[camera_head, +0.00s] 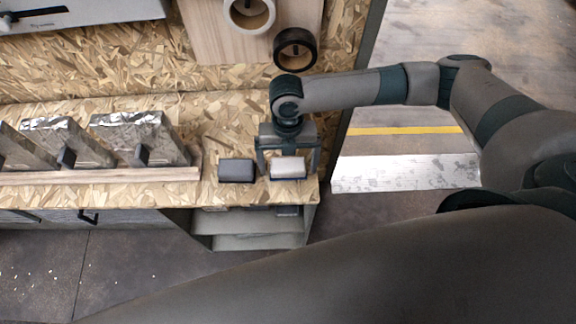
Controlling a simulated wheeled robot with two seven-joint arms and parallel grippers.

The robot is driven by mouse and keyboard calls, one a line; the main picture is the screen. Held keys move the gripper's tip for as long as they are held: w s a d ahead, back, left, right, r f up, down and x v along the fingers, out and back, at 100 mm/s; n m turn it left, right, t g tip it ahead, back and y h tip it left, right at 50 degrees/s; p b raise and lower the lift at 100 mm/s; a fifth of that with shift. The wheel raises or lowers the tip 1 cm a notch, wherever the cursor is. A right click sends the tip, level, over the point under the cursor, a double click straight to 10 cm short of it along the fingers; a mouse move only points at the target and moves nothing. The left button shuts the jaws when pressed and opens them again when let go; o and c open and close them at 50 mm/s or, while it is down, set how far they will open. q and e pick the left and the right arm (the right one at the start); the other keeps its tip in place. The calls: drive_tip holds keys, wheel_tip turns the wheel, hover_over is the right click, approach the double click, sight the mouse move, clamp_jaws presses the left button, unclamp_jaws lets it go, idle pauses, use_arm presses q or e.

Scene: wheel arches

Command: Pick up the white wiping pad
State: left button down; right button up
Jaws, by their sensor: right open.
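The white wiping pad (287,168) lies on the chipboard bench top near its right end. My right gripper (288,170) is over it, pointing down, with its fingers apart, one on the left and one on the right of the pad. I cannot tell whether the fingers touch the pad. A dark grey pad (237,171) lies just left of the gripper. My left gripper is not in view.
Several foil-covered panels (140,138) stand in a wooden rack on the left of the bench (215,197). A white ring (249,14) and a black ring (295,48) are at the wall board behind. Open shelves (250,241) are below the bench's right end.

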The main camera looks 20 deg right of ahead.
sight(287, 169)
drive_tip(key=c, duration=1)
drive_tip(key=shift+c, duration=0.2)
drive_tip(key=shift+r+b, duration=0.3)
drive_tip(key=shift+r, duration=0.25)
drive_tip(key=r, duration=0.1)
drive_tip(key=r+b, duration=0.1)
drive_tip(key=r, duration=0.1)
drive_tip(key=shift+s+a+r, duration=0.1)
drive_tip(key=shift+s+a, duration=0.2)
drive_tip(key=s+a+r+b, duration=0.2)
drive_tip(key=s+a+r, duration=0.3)
drive_tip(key=s, duration=0.4)
drive_tip(key=shift+s+a+r+b, duration=0.15)
drive_tip(key=shift+a+r+b, duration=0.2)
drive_tip(key=shift+r, duration=0.5)
drive_tip(key=shift+o, duration=0.7)
drive_tip(key=shift+d, duration=0.1)
